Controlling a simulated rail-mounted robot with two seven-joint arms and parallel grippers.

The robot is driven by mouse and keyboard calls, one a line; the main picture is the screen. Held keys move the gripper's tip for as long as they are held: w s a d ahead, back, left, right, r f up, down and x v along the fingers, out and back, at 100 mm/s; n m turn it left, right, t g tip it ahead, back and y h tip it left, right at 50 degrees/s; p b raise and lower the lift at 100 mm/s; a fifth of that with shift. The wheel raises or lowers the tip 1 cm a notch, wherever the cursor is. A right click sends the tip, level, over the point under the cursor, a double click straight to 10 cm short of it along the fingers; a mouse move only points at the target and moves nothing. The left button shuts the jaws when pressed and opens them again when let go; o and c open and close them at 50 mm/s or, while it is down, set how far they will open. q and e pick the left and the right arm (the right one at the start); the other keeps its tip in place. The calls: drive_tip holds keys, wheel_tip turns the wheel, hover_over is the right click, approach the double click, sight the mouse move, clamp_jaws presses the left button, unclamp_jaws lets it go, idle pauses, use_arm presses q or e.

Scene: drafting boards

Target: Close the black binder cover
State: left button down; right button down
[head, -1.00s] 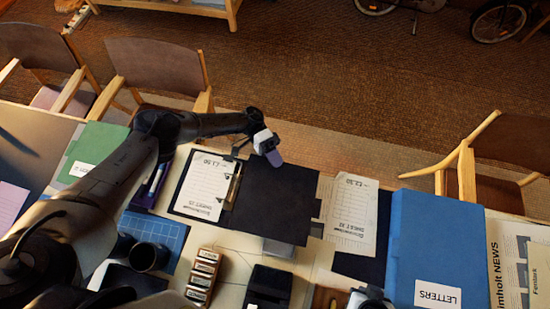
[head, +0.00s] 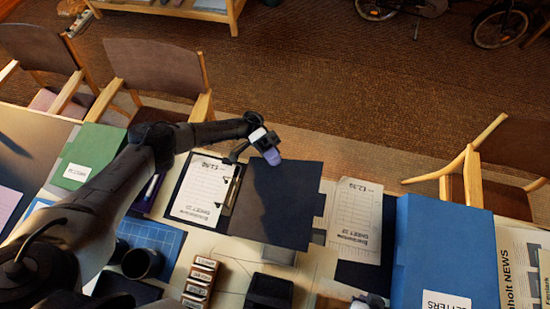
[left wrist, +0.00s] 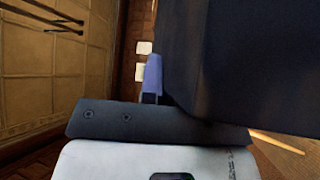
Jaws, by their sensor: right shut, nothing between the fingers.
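The black binder lies open on the table in the head view. Its left half holds a white printed sheet (head: 203,188) beside a metal clip strip (head: 231,188). Its black cover (head: 285,210) is spread out to the right, and I cannot tell whether it is flat or slightly raised. My left gripper (head: 272,156), with purple fingertips, is at the cover's far edge, near its upper left corner. In the left wrist view a purple finger (left wrist: 152,78) is close beside a large dark surface. Whether the jaws hold the cover is unclear. My right gripper (head: 371,300) barely shows at the bottom edge, shut and empty.
Another printed sheet (head: 355,220) lies right of the cover. The blue LETTERS box (head: 445,250) stands further right. A green box (head: 92,150), a dark cup (head: 142,262) and a stamp rack (head: 201,280) are on the left and in front. Chairs stand beyond the table's far edge.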

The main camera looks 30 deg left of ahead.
use_arm(q)
drive_tip(key=c, duration=1.3)
unclamp_jaws()
drive_tip(key=shift+c, duration=0.2)
drive_tip(key=shift+r, duration=0.1)
use_arm(e)
drive_tip(key=shift+r, duration=0.1)
